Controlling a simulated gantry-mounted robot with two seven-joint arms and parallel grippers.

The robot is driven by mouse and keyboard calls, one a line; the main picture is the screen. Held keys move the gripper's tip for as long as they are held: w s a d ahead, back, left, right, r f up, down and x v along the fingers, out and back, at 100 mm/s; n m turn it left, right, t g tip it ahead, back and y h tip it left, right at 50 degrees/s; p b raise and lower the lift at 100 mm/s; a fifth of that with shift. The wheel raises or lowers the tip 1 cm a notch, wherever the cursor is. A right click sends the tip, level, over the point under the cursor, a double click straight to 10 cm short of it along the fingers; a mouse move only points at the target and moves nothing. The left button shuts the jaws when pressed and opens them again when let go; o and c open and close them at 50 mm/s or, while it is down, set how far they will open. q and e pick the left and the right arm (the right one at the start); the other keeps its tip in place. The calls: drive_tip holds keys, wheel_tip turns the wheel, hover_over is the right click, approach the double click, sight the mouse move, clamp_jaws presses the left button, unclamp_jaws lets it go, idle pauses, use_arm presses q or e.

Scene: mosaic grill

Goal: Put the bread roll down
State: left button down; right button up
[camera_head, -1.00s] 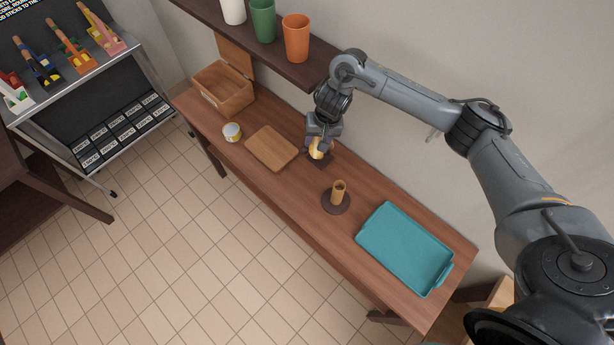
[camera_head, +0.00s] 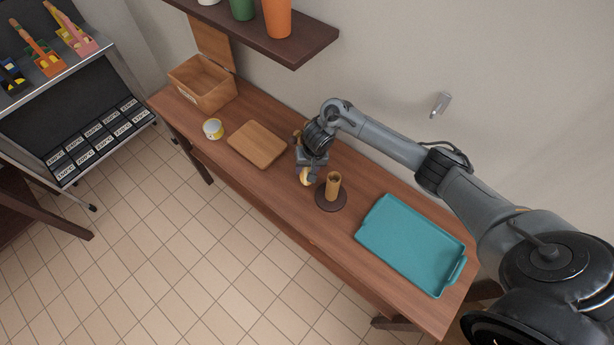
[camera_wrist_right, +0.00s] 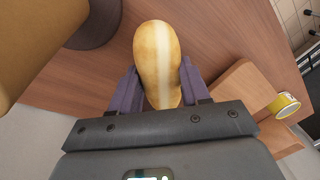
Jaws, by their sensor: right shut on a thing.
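The bread roll (camera_wrist_right: 158,58) is pale golden and oblong, and lies between the two purple fingers of my right gripper (camera_wrist_right: 158,85) in the right wrist view. In the head view the roll (camera_head: 305,177) shows as a small yellow patch under my right gripper (camera_head: 304,172). I cannot tell whether the roll touches the table. My left gripper is not in view.
A brown upright cylinder (camera_head: 333,185) stands on the dark stand, close to the right of my gripper. A teal tray (camera_head: 415,245) lies farther right. A small tin (camera_head: 213,129) and an open wooden box (camera_head: 204,84) are at the left. A shelf (camera_head: 270,38) hangs above.

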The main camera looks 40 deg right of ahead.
drive_tip(key=shift+f+b, duration=0.65)
drive_tip(key=shift+f, duration=1.6)
drive_tip(key=shift+f, duration=0.15)
drive_tip(key=o, duration=1.1)
drive_tip(key=shift+c, duration=0.2)
